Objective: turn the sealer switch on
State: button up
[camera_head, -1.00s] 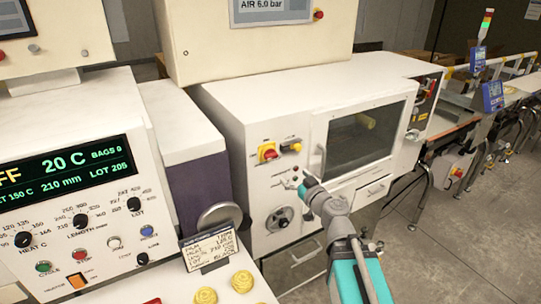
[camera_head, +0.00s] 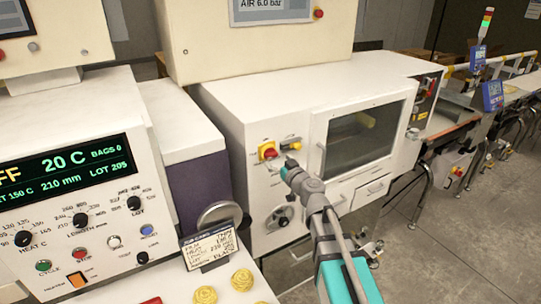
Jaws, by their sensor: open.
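A red rotary knob on a yellow plate (camera_head: 268,151) is on the front of the white machine, left of its window. A yellow knob (camera_head: 293,144) sits just right of it. My gripper (camera_head: 289,166) is open, just below and right of the red knob, with its tip near the panel. I cannot tell whether it touches anything; the small controls behind it are partly hidden. The control box at left has a display (camera_head: 68,168) reading "FF", 20 C, and an orange rocker switch (camera_head: 76,281) at its bottom.
A black dial (camera_head: 279,217) is low on the machine front, left of my arm. The dark window (camera_head: 362,137) and drawers are to the right. Open floor lies at right.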

aim_at(273, 156)
jog(key=shift+x, duration=2.2)
